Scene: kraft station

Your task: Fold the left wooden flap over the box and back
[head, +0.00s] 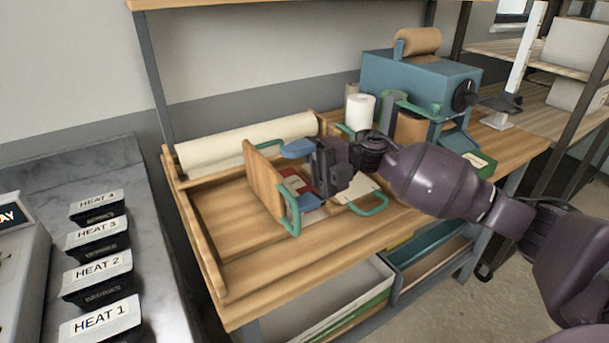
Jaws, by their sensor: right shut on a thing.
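The left wooden flap (262,182) stands upright on the wooden station, with a green handle (290,214) at its near edge. My right gripper (298,176) reaches in from the right and is shut on the flap; its blue fingers show at the flap's right side. The exact contact is partly hidden by the gripper body. A red and white item (295,186) shows between the fingers, in the box area behind the gripper; I cannot make out the box itself clearly. My left gripper is not in view.
A paper roll (245,145) lies along the back. Another green handle (369,208) lies right of the gripper. A white roll (360,111) and a blue machine (420,78) stand at the back right. The wooden surface left of the flap is clear.

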